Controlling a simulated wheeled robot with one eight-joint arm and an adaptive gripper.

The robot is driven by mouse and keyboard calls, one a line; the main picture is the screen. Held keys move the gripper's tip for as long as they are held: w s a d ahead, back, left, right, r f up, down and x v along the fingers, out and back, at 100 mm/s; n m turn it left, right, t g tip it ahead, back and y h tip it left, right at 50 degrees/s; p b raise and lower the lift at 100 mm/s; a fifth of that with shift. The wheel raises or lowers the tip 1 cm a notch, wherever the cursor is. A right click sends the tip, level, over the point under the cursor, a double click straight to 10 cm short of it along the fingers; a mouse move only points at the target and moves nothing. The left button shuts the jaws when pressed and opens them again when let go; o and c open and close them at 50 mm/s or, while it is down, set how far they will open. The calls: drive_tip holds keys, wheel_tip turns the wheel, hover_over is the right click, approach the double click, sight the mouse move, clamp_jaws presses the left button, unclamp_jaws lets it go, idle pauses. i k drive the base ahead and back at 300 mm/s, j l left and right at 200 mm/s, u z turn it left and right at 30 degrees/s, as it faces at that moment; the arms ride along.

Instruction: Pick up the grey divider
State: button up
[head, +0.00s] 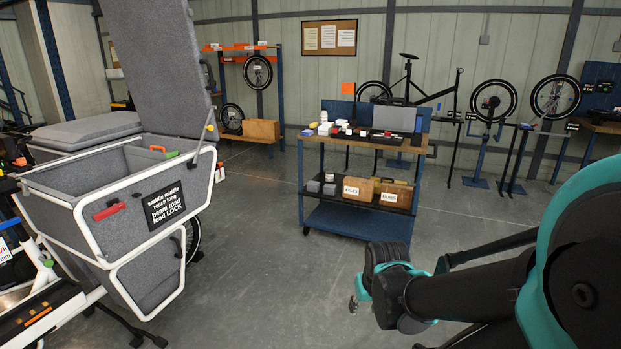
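A flat grey panel (394,118), which looks like the grey divider, stands on the right part of the workbench cart's top (365,143). Small red, white and black items are beside it. My gripper (357,298) is low in front of the cart, in the lower middle of the view, well apart from the panel. Its fingers are small and partly hidden by my arm, so I cannot tell whether they are open. I see nothing held in it.
A grey cargo box (135,205) with its lid raised stands at the left, with orange and green items inside. The cart's lower shelf holds wooden bins (393,192) and small grey blocks. Bike stands line the back wall. The floor (265,265) between box and cart is clear.

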sight(387, 118)
drive_tip(key=i, duration=2.1)
